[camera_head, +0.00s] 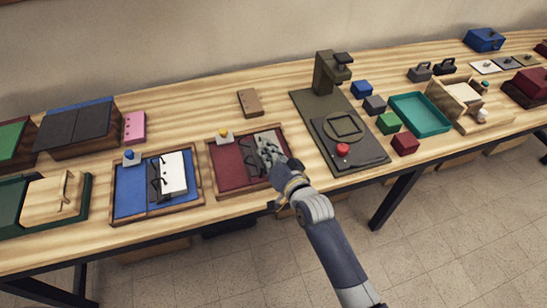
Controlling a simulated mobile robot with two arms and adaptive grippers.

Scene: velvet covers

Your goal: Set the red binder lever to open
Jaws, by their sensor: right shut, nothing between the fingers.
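The red binder (230,164) lies open in a wooden-rimmed tray near the table's front edge. Its left half is a bare red panel, and dark curved rings (251,160) stand along its middle. A small yellow knob (223,132) on a pale base sits at its back edge; I cannot tell whether this is the lever or how it is set. My right gripper (268,152) reaches in from the lower right over the binder's right half. It is shut with nothing in it, and it hides part of that half. I cannot tell whether it touches the binder. My left gripper is out of view.
A blue binder (130,187) with white paper lies to the left. A brown block (250,102) sits behind the red binder. A dark press (327,73) on its base, with a red knob (343,149), stands to the right. Bare table lies between them.

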